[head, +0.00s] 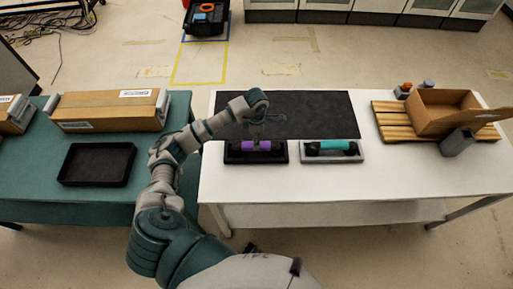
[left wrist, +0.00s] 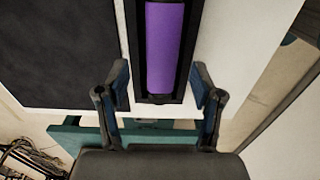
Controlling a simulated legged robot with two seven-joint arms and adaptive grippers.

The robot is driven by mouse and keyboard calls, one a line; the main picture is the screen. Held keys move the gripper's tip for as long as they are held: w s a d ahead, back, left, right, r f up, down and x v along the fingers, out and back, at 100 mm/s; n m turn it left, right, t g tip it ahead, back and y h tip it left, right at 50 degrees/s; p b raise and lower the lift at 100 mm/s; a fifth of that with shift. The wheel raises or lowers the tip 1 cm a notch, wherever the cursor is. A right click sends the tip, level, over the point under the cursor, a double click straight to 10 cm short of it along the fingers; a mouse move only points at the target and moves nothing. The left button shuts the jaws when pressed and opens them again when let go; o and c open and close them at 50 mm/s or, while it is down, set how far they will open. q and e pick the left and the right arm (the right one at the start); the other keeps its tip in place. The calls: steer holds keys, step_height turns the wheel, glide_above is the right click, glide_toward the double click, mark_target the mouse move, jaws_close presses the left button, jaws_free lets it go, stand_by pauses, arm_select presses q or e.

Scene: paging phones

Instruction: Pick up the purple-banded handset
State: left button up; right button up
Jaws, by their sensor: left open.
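The purple-banded handset (head: 262,146) lies on a black base (head: 232,158) on the white table. In the left wrist view its purple band (left wrist: 168,45) runs up the picture, with dark material around it. In the left wrist view my left gripper (left wrist: 161,80) is open, with one finger on each side of the near end of the handset's base. I cannot tell how high the fingers are above it. My right gripper is not in view.
A teal-banded handset (head: 332,146) lies on a grey base just right. A black mat (head: 310,108) lies behind. A wooden pallet (head: 390,122) with an open cardboard box (head: 440,112) is at right. A black tray (head: 97,163) and a closed box (head: 105,112) are on the green table.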

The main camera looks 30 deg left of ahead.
arm_select(q)
step_height(320, 180, down, 6)
steer(key=shift+s+a+r+p, duration=0.1)
steer(key=shift+s+p, duration=0.05)
steer(key=shift+p, duration=0.2)
jaws_close()
